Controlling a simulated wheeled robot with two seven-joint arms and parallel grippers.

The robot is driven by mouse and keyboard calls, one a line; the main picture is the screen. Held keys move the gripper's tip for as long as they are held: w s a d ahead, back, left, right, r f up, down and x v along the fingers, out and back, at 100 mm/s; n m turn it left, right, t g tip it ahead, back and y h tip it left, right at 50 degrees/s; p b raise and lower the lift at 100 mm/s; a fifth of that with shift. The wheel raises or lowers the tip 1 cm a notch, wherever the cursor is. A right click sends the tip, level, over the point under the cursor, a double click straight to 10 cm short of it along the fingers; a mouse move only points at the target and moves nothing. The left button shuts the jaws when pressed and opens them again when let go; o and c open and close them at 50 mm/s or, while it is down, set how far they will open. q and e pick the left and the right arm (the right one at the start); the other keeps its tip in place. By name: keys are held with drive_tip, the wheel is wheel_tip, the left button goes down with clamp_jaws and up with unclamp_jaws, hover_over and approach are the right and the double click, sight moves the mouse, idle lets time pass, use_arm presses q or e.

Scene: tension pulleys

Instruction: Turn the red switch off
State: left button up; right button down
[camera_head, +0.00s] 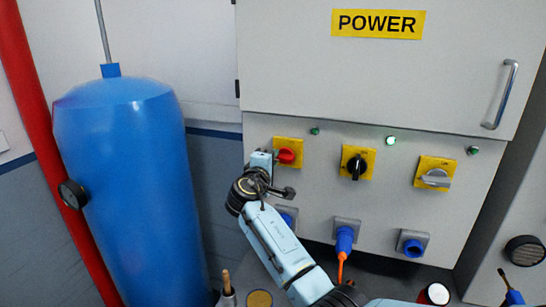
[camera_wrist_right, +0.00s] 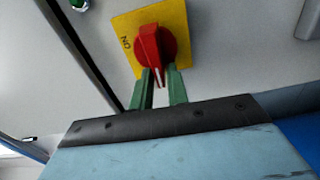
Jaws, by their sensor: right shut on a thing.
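The red switch (camera_head: 287,156) sits on a yellow plate on the front of the grey power cabinet, the leftmost of three switches. In the right wrist view the red switch (camera_wrist_right: 155,47) fills the middle of its yellow plate (camera_wrist_right: 128,24), with "ON" lettered at the plate's left. My right gripper (camera_wrist_right: 158,78) has its two green fingers on either side of the switch's handle and is shut on it. In the head view my right gripper (camera_head: 272,158) reaches the switch from the left, and its fingers are mostly hidden. My left gripper is not in view.
A black switch (camera_head: 355,165) and a grey switch (camera_head: 436,177) are to the right. Blue sockets sit below, one with an orange cable (camera_head: 341,268). A blue tank (camera_head: 130,190) and a red pipe (camera_head: 35,110) stand at left. A green lamp (camera_head: 391,140) is lit.

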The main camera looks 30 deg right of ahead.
drive_tip(key=shift+f+n, duration=0.15)
drive_tip(key=shift+n, duration=0.25)
drive_tip(key=c, duration=1.4)
unclamp_jaws()
drive_tip(key=shift+o, duration=0.2)
drive_tip(key=shift+s+a, duration=0.1)
drive_tip(key=shift+a, duration=0.05)
drive_tip(key=b+v, duration=0.3)
drive_tip(key=v, duration=1)
